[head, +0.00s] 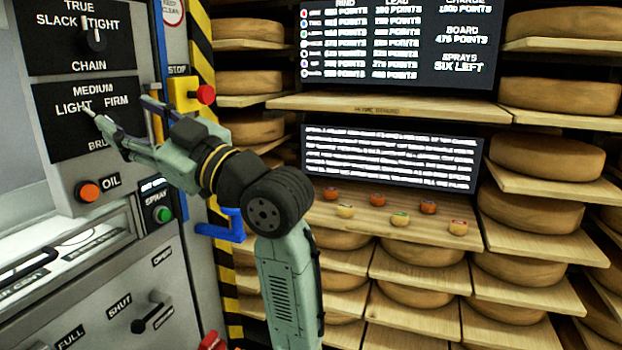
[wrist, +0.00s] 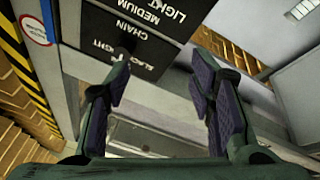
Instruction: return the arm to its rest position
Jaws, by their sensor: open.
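My arm (head: 285,285) rises from the bottom of the head view and bends left at a dark elbow joint. My gripper (head: 118,107) is raised in front of the control panel, near the dial marked light, medium and firm. In the wrist view my gripper (wrist: 160,82) has its two purple-padded fingers spread wide with nothing between them. Whether a fingertip touches the panel cannot be told from the head view. Part of the brush dial is hidden behind the gripper.
A chain dial (head: 95,38), an orange oil button (head: 89,191), a green spray button (head: 162,214) and a red stop button (head: 206,94) are close by. A blue bracket (head: 222,229) juts out beneath my forearm. Cheese wheels (head: 541,156) fill shelves at right.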

